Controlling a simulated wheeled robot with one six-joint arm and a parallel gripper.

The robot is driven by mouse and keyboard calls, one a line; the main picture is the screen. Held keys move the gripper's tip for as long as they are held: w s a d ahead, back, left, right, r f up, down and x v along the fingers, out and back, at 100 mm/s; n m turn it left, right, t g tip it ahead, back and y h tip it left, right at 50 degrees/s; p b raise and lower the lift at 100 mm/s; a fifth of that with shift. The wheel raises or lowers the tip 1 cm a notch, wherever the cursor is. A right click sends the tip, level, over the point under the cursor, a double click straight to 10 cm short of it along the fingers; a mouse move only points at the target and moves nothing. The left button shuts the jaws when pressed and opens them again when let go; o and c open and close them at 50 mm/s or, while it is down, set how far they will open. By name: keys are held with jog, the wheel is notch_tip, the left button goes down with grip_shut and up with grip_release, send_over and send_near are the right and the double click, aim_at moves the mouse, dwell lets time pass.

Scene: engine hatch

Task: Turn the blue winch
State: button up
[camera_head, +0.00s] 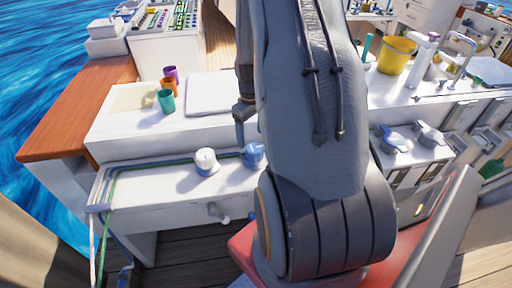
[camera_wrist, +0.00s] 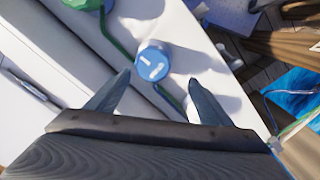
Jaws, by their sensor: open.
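The blue winch (camera_head: 253,153) sits on the white ledge in the head view, partly hidden by my arm. In the wrist view the blue winch (camera_wrist: 152,63) is a round blue drum with white marks on its top. My gripper (camera_wrist: 159,78) is open and empty, its two fingertips on either side of the winch's near edge. In the head view my gripper (camera_head: 241,125) hangs just above and left of the winch. Whether a fingertip touches the winch cannot be told.
A white winch (camera_head: 205,160) stands left of the blue one. A green round part (camera_wrist: 88,4) shows at the wrist view's top edge. Purple, orange and teal cups (camera_head: 166,101) stand on the counter behind. A white lever (camera_head: 217,212) projects from the ledge's front.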

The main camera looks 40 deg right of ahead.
aim_at(255, 148)
jog(key=shift+s+d+f, duration=0.15)
jog(key=shift+d+f, duration=0.55)
jog(key=shift+d, duration=0.15)
jog(key=shift+f+p, duration=0.95)
jog(key=shift+f, duration=2.8)
jog(key=c, duration=1.1)
jog(key=shift+o, duration=0.2)
jog(key=m+b, duration=0.1)
jog(key=m, duration=0.3)
jog(key=shift+m, duration=0.3)
jog(key=shift+a+m+b, duration=0.1)
jog(key=shift+m+b, duration=0.4)
jog(key=shift+m, duration=1.3)
